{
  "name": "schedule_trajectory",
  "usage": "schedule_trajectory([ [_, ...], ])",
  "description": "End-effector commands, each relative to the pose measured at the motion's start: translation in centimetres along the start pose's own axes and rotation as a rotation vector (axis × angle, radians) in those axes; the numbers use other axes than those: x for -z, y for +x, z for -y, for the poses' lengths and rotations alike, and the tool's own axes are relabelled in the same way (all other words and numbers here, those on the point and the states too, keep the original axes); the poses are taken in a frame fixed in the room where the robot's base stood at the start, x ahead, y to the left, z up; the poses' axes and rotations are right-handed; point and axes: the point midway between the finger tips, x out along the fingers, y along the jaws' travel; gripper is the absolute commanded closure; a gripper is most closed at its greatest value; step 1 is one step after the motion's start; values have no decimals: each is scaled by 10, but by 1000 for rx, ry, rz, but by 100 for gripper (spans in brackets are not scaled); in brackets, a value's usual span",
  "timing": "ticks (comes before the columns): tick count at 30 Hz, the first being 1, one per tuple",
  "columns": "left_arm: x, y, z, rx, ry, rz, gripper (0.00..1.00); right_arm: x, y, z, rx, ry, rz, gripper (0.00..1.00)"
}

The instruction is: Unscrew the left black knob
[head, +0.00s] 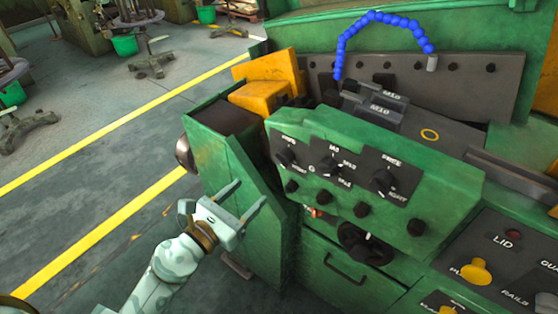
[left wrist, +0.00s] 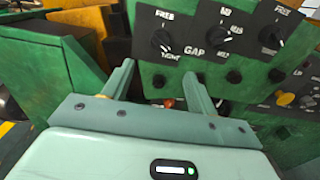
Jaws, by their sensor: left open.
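The green machine panel (head: 345,150) carries a row of black selector dials on dark plates and a lower row of small black knobs. My left gripper (head: 250,192) is open and empty, left of the panel and apart from the knob. Its fingers (left wrist: 159,72) point toward the panel. My right gripper is not in view.
A green machine housing (head: 245,190) stands close beside my left gripper. A larger black knob (head: 362,243) and a drawer handle (head: 345,270) lie below the panel. A yellow button (head: 476,271) is at the right. Open floor lies to the left.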

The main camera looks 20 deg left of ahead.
Motion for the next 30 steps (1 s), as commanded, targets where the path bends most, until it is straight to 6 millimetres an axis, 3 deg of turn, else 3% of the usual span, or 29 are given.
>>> schedule_trajectory([
  [9, -1, 82, 0, -1, -3, 2, 42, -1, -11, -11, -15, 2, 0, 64],
  [15, 0, 114, 0, -1, -4, 1, 42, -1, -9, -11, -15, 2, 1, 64],
  [28, 0, 126, 0, -1, -3, -1, 42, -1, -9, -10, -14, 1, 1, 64],
  [30, 0, 126, 0, -1, -3, -1, 62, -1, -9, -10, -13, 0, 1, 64],
])
